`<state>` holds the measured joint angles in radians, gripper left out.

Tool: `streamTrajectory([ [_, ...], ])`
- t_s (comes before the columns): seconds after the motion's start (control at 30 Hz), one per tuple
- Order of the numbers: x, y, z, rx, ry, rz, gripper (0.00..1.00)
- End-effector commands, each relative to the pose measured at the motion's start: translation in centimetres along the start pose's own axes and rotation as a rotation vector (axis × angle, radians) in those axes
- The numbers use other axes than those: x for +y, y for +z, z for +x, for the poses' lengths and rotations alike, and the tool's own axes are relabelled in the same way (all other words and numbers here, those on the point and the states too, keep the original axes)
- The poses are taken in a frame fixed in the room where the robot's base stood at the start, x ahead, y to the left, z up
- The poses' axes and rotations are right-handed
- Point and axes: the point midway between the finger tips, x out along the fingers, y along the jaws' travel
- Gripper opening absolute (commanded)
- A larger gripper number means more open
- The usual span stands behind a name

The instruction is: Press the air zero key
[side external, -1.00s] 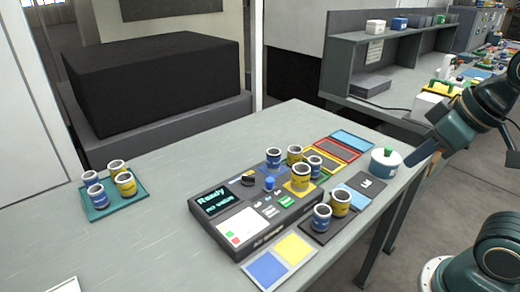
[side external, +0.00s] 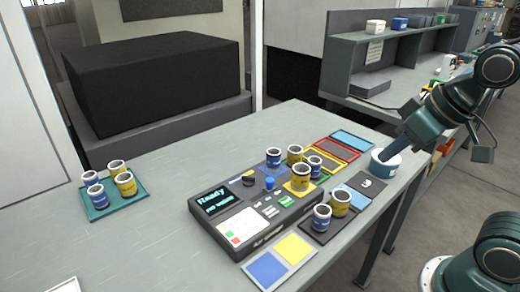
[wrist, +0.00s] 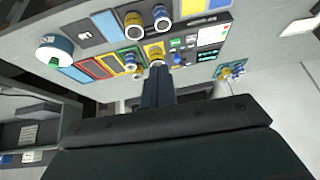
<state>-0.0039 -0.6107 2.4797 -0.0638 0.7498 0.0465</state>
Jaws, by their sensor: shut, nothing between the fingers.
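A dark grey instrument (side external: 262,225) lies on the table, its display (side external: 217,199) reading "Ready" and "no value". Its top has a black knob (side external: 249,181), a blue button (side external: 270,184), several small white keys (side external: 266,198) and a green key (side external: 286,202). The labels are too small to read, so I cannot tell which is the air zero key.
Blue and yellow cups stand around the instrument's right end, including a yellow cup (side external: 300,177). A teal tray (side external: 133,197) holds several cups at left. The table's front left is mostly clear.

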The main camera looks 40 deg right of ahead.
Motion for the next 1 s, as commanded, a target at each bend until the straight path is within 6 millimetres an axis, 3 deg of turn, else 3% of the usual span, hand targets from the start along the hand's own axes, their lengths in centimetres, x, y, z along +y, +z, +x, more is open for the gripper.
streamTrajectory([
  [0.5,-3.5,-5.8,6.6,0.049,-0.141,0.045,0.0],
  [1.0,-7.1,-9.6,13.6,0.086,-0.301,0.16,0.0],
])
